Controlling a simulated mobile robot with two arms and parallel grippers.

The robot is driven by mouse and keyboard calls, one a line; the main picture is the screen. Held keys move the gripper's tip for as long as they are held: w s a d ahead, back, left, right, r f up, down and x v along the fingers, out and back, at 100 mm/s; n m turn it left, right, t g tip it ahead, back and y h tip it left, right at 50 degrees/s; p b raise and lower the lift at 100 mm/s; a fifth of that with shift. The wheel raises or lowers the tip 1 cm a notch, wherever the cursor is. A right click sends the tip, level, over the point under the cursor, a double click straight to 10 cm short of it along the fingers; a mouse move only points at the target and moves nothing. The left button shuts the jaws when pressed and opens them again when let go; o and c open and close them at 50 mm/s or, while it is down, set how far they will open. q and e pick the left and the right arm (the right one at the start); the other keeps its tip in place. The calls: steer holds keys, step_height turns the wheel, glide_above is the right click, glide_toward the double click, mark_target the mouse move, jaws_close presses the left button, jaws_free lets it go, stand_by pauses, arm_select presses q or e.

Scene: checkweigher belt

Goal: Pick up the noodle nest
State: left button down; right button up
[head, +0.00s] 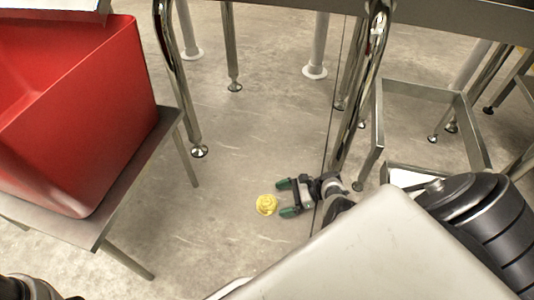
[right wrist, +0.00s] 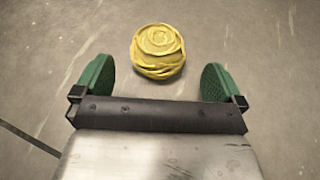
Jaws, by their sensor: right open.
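The noodle nest (head: 266,205) is a small round yellow coil on the grey floor, near the middle of the head view. In the right wrist view the noodle nest (right wrist: 158,51) lies ahead of the fingers, roughly centred between them. My right gripper (head: 281,198) has green finger pads and comes in from the right, low over the floor. Its fingers are open and empty, with the nest just beyond the fingertips. The open pads also show in the right wrist view (right wrist: 160,80). My left gripper is not in view.
A red bin (head: 95,120) sits on a low metal stand (head: 150,150) at the left. Chrome table legs (head: 178,85) stand behind the nest and at the right. A metal frame (head: 415,92) stands at the right. The floor around the nest is clear.

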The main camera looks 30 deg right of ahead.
mark_target(275, 201)
steer(key=b+x, duration=0.2)
steer(key=x, duration=0.2)
steer(key=shift+a+f+b, duration=0.25)
steer(key=shift+f+b, duration=0.05)
steer(key=shift+f, duration=0.05)
steer(key=shift+w+a, duration=0.25)
steer(key=c, duration=0.9)
steer(key=shift+r, duration=0.1)
